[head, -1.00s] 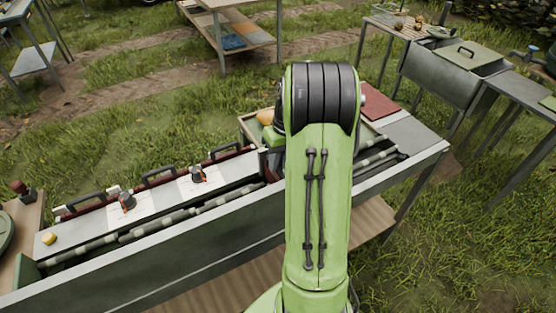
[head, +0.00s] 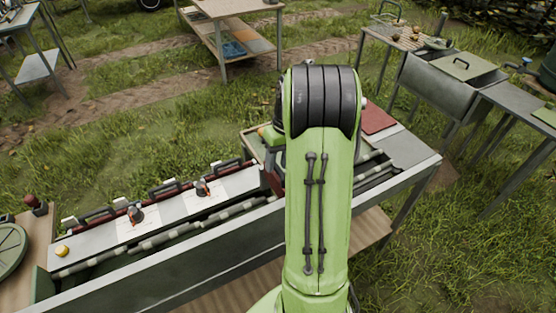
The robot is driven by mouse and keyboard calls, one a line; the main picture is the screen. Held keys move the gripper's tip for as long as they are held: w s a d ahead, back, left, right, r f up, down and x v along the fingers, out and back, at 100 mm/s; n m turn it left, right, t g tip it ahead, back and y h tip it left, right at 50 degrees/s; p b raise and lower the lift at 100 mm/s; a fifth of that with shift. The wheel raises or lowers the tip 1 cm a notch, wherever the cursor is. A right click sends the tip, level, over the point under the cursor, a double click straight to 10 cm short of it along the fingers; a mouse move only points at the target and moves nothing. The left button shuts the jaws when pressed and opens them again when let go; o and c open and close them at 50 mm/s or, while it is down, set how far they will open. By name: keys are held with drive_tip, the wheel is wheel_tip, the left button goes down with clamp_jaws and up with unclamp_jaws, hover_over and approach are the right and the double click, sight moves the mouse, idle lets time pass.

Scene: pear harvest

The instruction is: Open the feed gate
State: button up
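A long grey sorting bench (head: 180,262) with a roller channel (head: 215,219) runs from lower left to right. A dark red upright piece (head: 272,180) stands across the bench just left of my arm; I cannot tell whether it is the feed gate. Several black handles (head: 178,186) line the back edge of the white top, with two small knobs (head: 202,188) in front of them. My green arm rises over the bench and hides the part behind it. My gripper is hidden behind the arm, so its fingers do not show.
A yellow button or fruit (head: 61,250) is at the bench's left end. A red board (head: 377,121) lies at the right end. A wooden table (head: 232,15) stands behind, and a grill (head: 447,79) and side tables stand at right. Grass lies between.

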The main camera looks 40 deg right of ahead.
wheel_tip(320, 180, up, 16)
drive_tip(key=d+p, duration=0.3)
drive_tip(key=p, duration=0.2)
drive_tip(key=shift+s+f, duration=0.25)
drive_tip(key=shift+s, duration=0.2)
drive_tip(key=s+a+r+n+t+h+b, duration=0.1)
drive_tip(key=s+a+r, duration=0.1)
drive_tip(key=a, duration=0.9)
drive_tip(key=s+a+r+n+t+h+b, duration=0.1)
drive_tip(key=a+r, duration=0.1)
drive_tip(key=a, duration=0.8)
drive_tip(key=s+a+f+n+t, duration=0.1)
drive_tip(key=s+a+f+t, duration=0.2)
drive_tip(key=s, duration=0.8)
wheel_tip(320, 180, down, 2)
drive_tip(key=shift+a+f+b, duration=0.1)
drive_tip(key=shift+a+b, duration=0.25)
drive_tip(key=shift+a, duration=0.9)
